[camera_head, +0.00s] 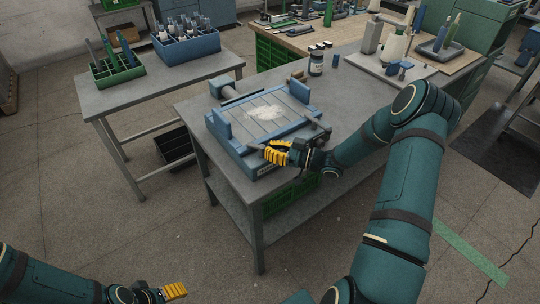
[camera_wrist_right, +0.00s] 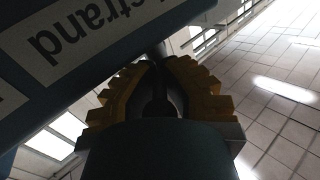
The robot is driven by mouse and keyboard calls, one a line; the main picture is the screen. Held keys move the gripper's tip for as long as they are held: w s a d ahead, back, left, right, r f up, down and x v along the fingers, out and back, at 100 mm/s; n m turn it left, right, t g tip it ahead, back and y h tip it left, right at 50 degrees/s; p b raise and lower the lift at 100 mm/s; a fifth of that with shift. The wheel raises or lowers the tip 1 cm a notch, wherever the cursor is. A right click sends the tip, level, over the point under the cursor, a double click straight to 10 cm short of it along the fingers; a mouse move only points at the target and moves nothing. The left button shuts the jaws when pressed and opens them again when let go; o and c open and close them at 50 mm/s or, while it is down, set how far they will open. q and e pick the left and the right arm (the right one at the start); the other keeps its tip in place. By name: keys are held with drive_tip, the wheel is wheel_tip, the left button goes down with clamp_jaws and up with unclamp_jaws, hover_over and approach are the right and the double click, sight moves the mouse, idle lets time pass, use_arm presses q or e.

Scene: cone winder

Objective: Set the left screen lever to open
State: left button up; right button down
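The blue screen unit (camera_head: 262,120) with slatted top and upright side plates sits on the grey bench. A short grey lever (camera_head: 255,147) sticks out at its front left, beside my right gripper (camera_head: 272,152). In the right wrist view, the yellow-padded fingers of this gripper (camera_wrist_right: 160,62) converge around a dark rod end (camera_wrist_right: 160,50), apparently this lever; whether they clamp it is unclear. A second dark lever (camera_head: 318,125) is at the unit's right side. My left gripper (camera_head: 172,291) is low at the bottom edge, away from the unit, only partly visible.
The grey bench (camera_head: 345,98) has free room right of the unit. A dark jar (camera_head: 316,63) and small bottles stand behind it. A side table (camera_head: 125,90) holds green (camera_head: 116,68) and blue (camera_head: 187,46) racks. My right arm crosses the bench's right side.

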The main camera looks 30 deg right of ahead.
drive_tip(key=shift+w+d+n+g+y+b, duration=0.1)
drive_tip(key=shift+n+g+y+b, duration=0.05)
drive_tip(key=shift+n+g+y, duration=0.3)
drive_tip(key=shift+w+d+n+g+y+b, duration=0.15)
drive_tip(key=shift+n+g+y, duration=0.2)
drive_tip(key=shift+g+y, duration=0.2)
drive_tip(key=shift+r, duration=0.1)
drive_tip(key=c, duration=1)
unclamp_jaws()
drive_tip(key=shift+a, duration=0.1)
drive_tip(key=shift+s, duration=0.1)
drive_tip(key=v, duration=1.2)
